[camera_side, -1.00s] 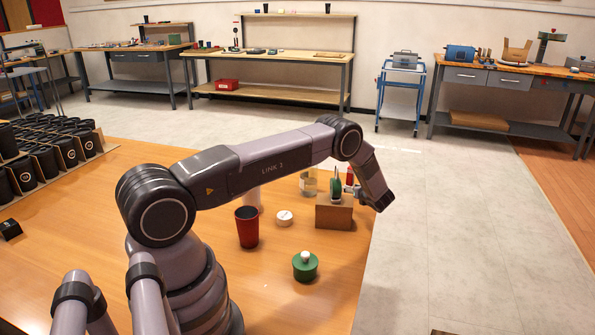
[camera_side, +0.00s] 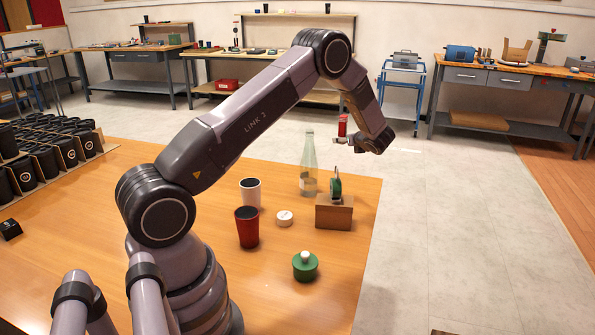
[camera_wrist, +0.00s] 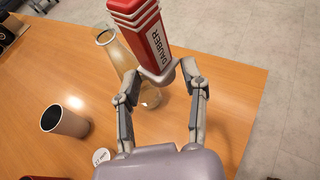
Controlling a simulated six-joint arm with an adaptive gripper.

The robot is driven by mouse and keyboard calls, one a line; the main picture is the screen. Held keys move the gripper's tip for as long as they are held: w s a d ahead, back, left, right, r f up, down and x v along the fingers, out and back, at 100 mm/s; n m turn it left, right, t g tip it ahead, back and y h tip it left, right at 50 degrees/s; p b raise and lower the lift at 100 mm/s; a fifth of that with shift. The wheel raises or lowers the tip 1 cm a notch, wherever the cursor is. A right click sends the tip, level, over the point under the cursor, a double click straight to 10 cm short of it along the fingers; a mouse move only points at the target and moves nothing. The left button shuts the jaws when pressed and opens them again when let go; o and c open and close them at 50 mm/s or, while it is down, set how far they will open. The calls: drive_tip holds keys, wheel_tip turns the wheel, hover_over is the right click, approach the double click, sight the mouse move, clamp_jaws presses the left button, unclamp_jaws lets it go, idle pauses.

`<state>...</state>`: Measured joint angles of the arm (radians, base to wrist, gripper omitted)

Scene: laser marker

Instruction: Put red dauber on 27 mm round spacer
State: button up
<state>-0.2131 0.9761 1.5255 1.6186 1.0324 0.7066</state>
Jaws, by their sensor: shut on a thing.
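My gripper (camera_side: 341,141) is shut on the red dauber (camera_side: 343,125) and holds it upright in the air above the far right part of the table. In the wrist view my gripper (camera_wrist: 160,76) has both fingertips on the lower end of the dauber (camera_wrist: 140,28), and its "DAUBER" label faces the camera. A small white round disc (camera_side: 285,218), which looks like the round spacer, lies flat on the table, well below and left of the dauber. The disc also shows partly in the wrist view (camera_wrist: 101,156); its marking is too small to read.
A clear bottle (camera_side: 308,172) and a brown block (camera_side: 333,216) bearing a green tape-like thing (camera_side: 335,189) stand behind and right of the disc. A red cup (camera_side: 247,230) and white cup (camera_side: 251,192) stand left. A green pot (camera_side: 305,268) stands in front.

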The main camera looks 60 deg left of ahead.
drive_tip(key=n+g, duration=0.2)
hover_over(287, 218)
wheel_tip(287, 218, down, 18)
drive_tip(key=shift+f, duration=0.25)
drive_tip(key=shift+f, duration=0.15)
drive_tip(key=o, duration=0.9)
